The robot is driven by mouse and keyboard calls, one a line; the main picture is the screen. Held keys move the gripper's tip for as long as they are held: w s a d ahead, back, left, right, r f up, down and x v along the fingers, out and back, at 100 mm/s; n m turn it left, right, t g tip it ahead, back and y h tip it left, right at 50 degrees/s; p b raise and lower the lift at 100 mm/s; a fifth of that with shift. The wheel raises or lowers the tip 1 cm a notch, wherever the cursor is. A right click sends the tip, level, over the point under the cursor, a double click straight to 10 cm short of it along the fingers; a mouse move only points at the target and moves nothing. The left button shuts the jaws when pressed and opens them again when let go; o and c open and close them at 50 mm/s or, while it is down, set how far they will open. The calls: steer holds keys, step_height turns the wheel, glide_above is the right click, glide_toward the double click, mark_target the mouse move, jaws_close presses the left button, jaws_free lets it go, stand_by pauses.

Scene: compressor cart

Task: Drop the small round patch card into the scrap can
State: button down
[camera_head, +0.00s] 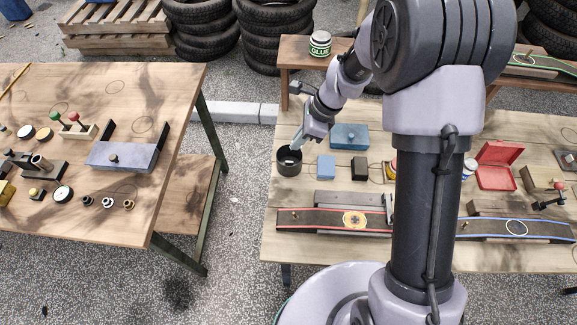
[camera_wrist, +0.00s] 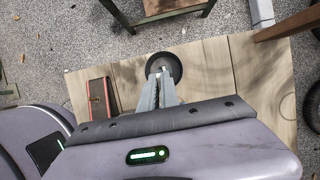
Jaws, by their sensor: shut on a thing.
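The scrap can (camera_head: 289,162) is a round dark can at the left end of the right-hand workbench. It also shows in the wrist view (camera_wrist: 174,64), just beyond my fingertips. My gripper (camera_head: 297,143) points down at the can's mouth, with its tips over the opening. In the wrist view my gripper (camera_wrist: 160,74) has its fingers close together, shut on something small. This is probably the small round patch card, but it is mostly hidden at the fingertips. A small pale spot shows at the can's mouth; I cannot tell whether it is the card.
A blue block (camera_head: 326,167) and a blue box (camera_head: 349,137) stand to the right of the can. A gap of floor separates the left table (camera_head: 135,210) from this bench.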

steer(key=shift+r, duration=0.1)
steer(key=c, duration=1.5)
jaws_free()
steer(key=p+v, duration=0.6)
steer(key=v, duration=1.1)
steer(key=shift+d+r, duration=0.15)
steer(key=s+d+r+n+t+b, duration=0.1)
steer(key=s+r+n+t+b, duration=0.1)
steer(key=s+n, duration=0.2)
steer(key=s+d+r+n+t+h+b, duration=0.1)
steer(key=s+n+b, duration=0.2)
steer(key=s, duration=0.8)
steer(key=s+d+r+n+t+h+b, duration=0.1)
steer(key=s+r+n+t+b, duration=0.1)
steer(key=s+n, duration=0.5)
steer(key=shift+s+r+t+b, duration=0.3)
steer(key=shift+s+b, duration=0.15)
steer(key=shift+b, duration=0.05)
